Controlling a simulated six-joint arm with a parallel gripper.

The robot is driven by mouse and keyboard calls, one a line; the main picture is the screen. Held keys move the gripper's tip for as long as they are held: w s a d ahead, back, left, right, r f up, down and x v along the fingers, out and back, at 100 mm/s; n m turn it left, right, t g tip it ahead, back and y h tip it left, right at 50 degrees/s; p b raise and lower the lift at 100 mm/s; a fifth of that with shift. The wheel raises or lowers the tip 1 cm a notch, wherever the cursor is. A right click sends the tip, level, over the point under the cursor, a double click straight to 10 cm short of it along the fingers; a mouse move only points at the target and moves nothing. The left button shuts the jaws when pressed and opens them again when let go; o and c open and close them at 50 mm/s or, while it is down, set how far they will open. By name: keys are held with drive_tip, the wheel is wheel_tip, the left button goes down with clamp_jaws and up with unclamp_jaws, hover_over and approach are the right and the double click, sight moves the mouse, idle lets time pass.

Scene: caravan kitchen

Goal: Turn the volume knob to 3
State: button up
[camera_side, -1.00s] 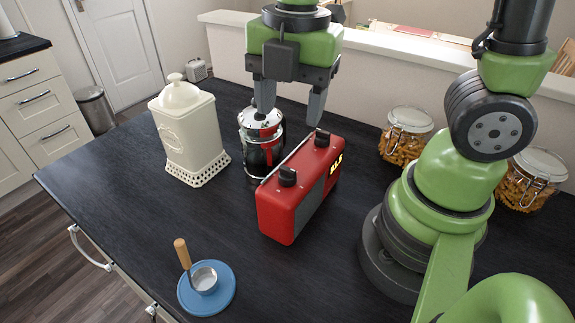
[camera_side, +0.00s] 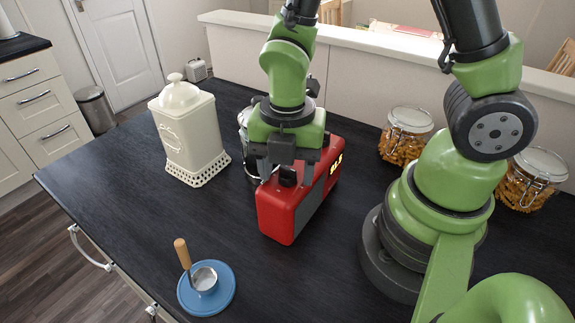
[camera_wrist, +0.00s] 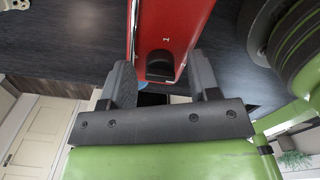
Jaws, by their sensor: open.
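The red radio (camera_side: 283,222) stands on the dark worktop, with a lit yellow display on its right-hand face. A black knob (camera_side: 288,177) sits on its top at the near end. The radio's other top knob is hidden behind my gripper in the side view. I cannot tell which knob is volume. My gripper (camera_side: 285,182) points down, open, at the near knob. In the wrist view its fingers (camera_wrist: 161,80) stand either side of the knob, apparently apart from it.
A metal-and-glass pot (camera_side: 244,135) stands behind the radio, partly hidden. A cream canister (camera_side: 188,135) is to the left, and pasta jars (camera_side: 404,138) are to the right. A blue dish (camera_side: 220,300) with a wooden-handled cup lies in front. The worktop front of the radio is clear.

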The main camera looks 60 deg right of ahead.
drive_tip(key=c, duration=0.9)
drive_tip(key=shift+m, duration=0.3)
drive_tip(key=m, duration=0.8)
drive_tip(key=shift+m, duration=0.4)
drive_tip(key=m, duration=0.4)
drive_tip(key=shift+m, duration=2.2)
